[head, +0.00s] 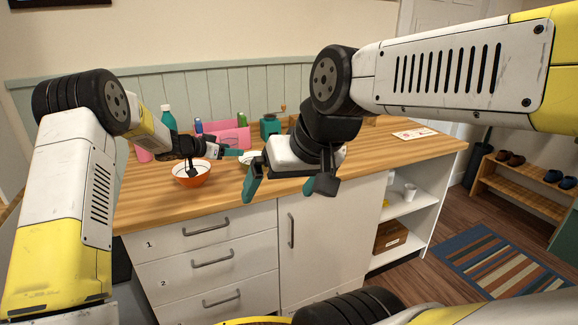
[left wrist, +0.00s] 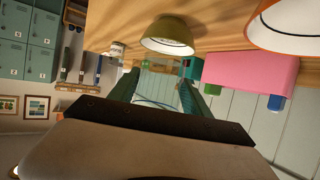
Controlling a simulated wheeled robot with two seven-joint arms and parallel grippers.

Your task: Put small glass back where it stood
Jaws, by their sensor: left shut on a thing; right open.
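My left gripper (head: 235,152) reaches in from the left, just above the counter and beyond the orange bowl. In the left wrist view its two teal fingers (left wrist: 158,88) are closed on a clear thing, which I take to be the small glass (left wrist: 155,102). Only faint bluish curved lines of it show, and I cannot make it out in the head view. My right gripper (head: 281,186) is open and empty, its fingers wide apart near the front edge of the counter.
The wooden counter (head: 390,150) is clear towards the right, except for a card (head: 415,134). An orange bowl (head: 191,180) stands at the left front. A pink box (head: 236,138), a green bottle (head: 168,118) and a teal grinder (head: 270,127) stand behind. An olive bowl (left wrist: 168,37) shows in the left wrist view.

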